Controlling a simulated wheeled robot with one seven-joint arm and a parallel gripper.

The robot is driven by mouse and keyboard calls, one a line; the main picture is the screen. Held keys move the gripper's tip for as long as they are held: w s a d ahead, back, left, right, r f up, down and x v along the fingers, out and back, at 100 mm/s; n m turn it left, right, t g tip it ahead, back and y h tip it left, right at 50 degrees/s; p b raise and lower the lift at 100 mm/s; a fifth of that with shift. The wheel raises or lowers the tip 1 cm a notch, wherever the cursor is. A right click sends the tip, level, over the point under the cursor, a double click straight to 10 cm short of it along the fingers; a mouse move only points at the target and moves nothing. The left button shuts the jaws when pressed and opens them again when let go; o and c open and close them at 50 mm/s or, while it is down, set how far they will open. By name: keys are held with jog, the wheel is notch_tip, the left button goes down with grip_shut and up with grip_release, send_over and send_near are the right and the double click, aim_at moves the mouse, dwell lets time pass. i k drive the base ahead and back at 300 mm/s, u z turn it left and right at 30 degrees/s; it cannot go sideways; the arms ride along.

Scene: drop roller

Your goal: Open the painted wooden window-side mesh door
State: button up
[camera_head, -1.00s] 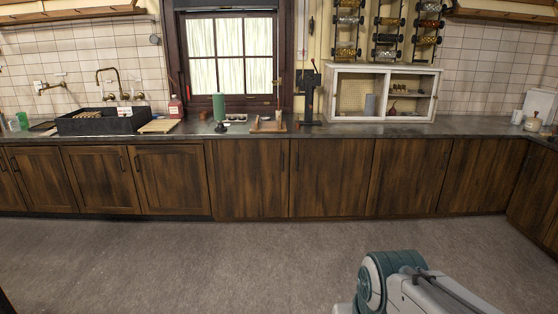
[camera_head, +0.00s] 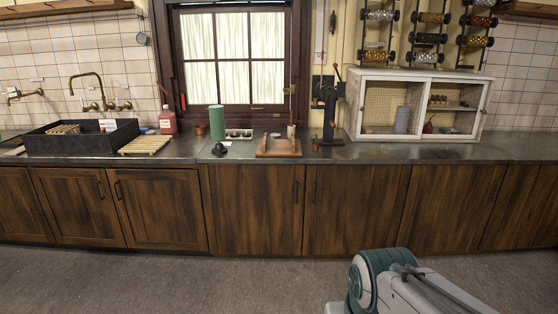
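A small white painted wooden cabinet (camera_head: 420,73) stands on the counter to the right of the window. Its window-side mesh door (camera_head: 380,102) is the left one and looks shut. A grey cylinder (camera_head: 402,119) shows behind its right part. The right door (camera_head: 478,108) also looks shut, with small items on a shelf behind it. A handle on the mesh door is too small to make out. Part of my arm (camera_head: 400,285) shows at the bottom right, low in front of the base cabinets and well apart from the cabinet. My gripper is out of view.
A dark counter (camera_head: 345,153) runs along the wall above wooden base cabinets (camera_head: 350,210). A black press-like tool (camera_head: 328,110) stands just left of the white cabinet. A wooden block (camera_head: 279,150) and green cylinder (camera_head: 217,122) stand farther left. Spool racks (camera_head: 428,35) hang above. The floor is clear.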

aim_at(428, 79)
jog(key=z, duration=0.1)
jog(key=i, duration=1.55)
jog(key=z, duration=0.3)
jog(key=i, duration=1.6)
jog(key=z, duration=0.45)
jog(key=i, duration=0.85)
jog(key=z, duration=0.05)
